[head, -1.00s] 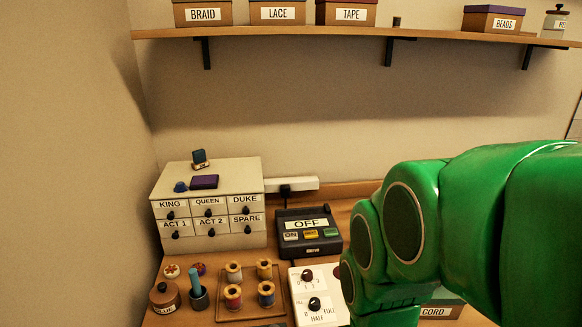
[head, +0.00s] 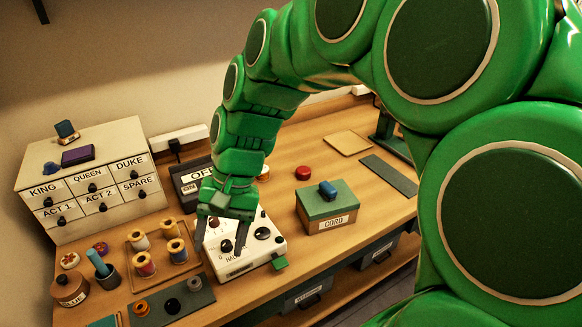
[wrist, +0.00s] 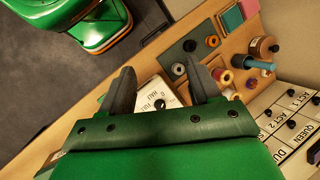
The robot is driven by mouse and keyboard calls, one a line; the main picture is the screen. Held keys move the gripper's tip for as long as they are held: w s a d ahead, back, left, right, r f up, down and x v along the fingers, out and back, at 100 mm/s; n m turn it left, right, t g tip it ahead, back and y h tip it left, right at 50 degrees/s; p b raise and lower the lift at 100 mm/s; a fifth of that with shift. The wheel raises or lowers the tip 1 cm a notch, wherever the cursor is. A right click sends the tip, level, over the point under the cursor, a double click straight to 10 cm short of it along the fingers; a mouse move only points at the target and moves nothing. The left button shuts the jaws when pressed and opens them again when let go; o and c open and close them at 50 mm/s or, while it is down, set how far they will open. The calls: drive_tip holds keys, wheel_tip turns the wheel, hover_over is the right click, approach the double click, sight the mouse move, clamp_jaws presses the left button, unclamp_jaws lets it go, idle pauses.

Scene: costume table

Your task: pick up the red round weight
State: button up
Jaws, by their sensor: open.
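The red round weight (head: 303,173) lies flat on the wooden table, behind the green-topped CORD box. It is not in the wrist view. My gripper (head: 221,246) points down over the white dial box (head: 262,255), left of and nearer than the red weight, and well apart from it. Its fingers are spread and empty. In the wrist view my gripper (wrist: 160,68) shows both dark fingers apart, with part of the white dial box between and below them.
The CORD box (head: 327,205), with a blue item on its lid, stands in front of the weight. Thread spools (head: 146,265) and a drawer cabinet (head: 90,180) are at left. A tan pad (head: 347,144) lies behind right. Bare table surrounds the weight.

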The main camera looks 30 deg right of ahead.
drive_tip(key=w+d+m+t+y, duration=0.1)
drive_tip(key=w+d+m+y, duration=0.3)
drive_tip(key=w, duration=0.8)
drive_tip(key=m+t+y, duration=0.3)
drive_tip(key=m+t, duration=0.4)
drive_tip(key=m, duration=0.7)
hover_over(308, 170)
drive_tip(key=s+a, duration=0.3)
drive_tip(key=a, duration=0.7)
wheel_tip(308, 170, down, 10)
drive_tip(key=d+f+m+t, duration=0.1)
drive_tip(key=d+f+m, duration=0.1)
drive_tip(key=d, duration=0.2)
drive_tip(key=s+d+f+m+t+h, duration=0.1)
drive_tip(key=d+f+m, duration=0.1)
drive_tip(key=d, duration=0.3)
drive_tip(key=s+d+f+m+t+h, duration=0.1)
drive_tip(key=d+f, duration=0.2)
drive_tip(key=d, duration=0.2)
drive_tip(key=shift+d+f+m+t, duration=0.15)
drive_tip(key=shift+f+m+t, duration=0.15)
drive_tip(key=shift+m+t, duration=0.1)
drive_tip(key=shift+f+x, duration=0.2)
drive_tip(key=shift+x, duration=1.75)
drive_tip(key=shift+f+x, duration=0.2)
drive_tip(key=shift+x, duration=1.75)
drive_tip(key=shift+d, duration=0.25)
drive_tip(key=c, duration=0.9)
